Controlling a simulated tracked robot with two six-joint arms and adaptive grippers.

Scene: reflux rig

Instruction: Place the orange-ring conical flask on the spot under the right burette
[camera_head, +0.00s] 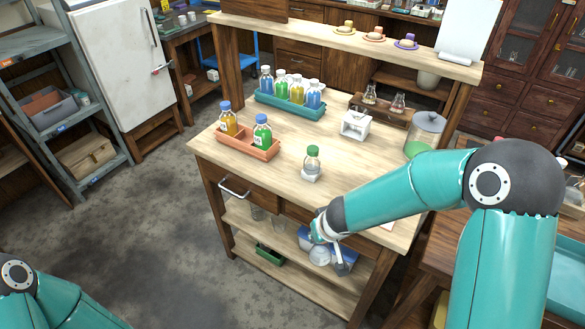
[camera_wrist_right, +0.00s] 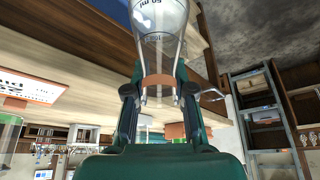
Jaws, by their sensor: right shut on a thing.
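My right gripper (camera_head: 326,232) is shut on the neck of a clear conical flask (camera_head: 320,257). In the wrist view the gripper (camera_wrist_right: 158,90) has a finger on each side of the neck, and the orange ring (camera_wrist_right: 158,81) sits between them. The flask's body (camera_wrist_right: 160,20) carries volume marks and looks empty. In the head view the flask hangs at the front side of the wooden bench, below the top's edge and before the open shelves. My left gripper is out of view. I cannot make out a burette or the spot under one.
The bench top (camera_head: 335,185) holds a green-capped bottle (camera_head: 312,160), an orange tray (camera_head: 246,146) with two bottles, a teal rack (camera_head: 290,108) of bottles, a white stand (camera_head: 355,125) and a glass jar (camera_head: 425,132). The floor (camera_head: 150,230) to the left is clear.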

